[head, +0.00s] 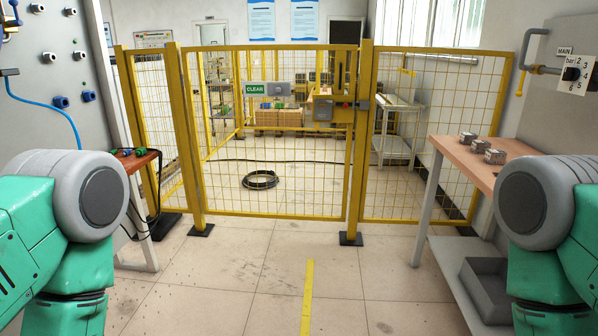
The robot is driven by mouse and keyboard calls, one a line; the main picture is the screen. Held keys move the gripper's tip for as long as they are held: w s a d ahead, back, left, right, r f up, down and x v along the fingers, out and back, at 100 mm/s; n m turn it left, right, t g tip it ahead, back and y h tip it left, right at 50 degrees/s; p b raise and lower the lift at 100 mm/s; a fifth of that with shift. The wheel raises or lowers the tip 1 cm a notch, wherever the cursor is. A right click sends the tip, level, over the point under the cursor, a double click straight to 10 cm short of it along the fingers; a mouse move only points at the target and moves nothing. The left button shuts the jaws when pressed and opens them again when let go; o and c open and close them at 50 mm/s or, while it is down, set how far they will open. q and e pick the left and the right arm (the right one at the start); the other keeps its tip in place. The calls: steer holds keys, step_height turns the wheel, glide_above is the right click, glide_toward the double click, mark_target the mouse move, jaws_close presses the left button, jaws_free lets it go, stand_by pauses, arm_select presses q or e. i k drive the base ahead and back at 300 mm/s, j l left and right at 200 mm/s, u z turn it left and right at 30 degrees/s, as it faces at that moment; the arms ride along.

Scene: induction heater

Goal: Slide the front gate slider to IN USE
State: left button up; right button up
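A yellow mesh front gate (270,190) stands ahead between yellow posts. A grey slider plate (274,88) is mounted on the gate's upper part, with a green CLEAR label (254,89) showing at its left end. No IN USE text can be read. A yellow latch box (323,107) with a small red part sits to the right of the slider, near the gate's right post. My green arm links show at the lower left and lower right edges. Neither of my grippers is in view.
The tiled floor (240,280) up to the gate is clear, with a yellow line (307,295). A wooden bench (470,160) with metal blocks stands right; a small table (135,160) stands left. A coiled black hose (260,180) lies behind the gate.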

mark_target(274, 88)
steer(key=i+j+u, duration=0.1)
steer(key=i+u, duration=0.15)
steer(key=i, duration=0.4)
steer(key=i+l+u, duration=0.2)
steer(key=i, duration=0.5)
steer(key=i+u, duration=0.25)
steer(key=i, duration=0.4)
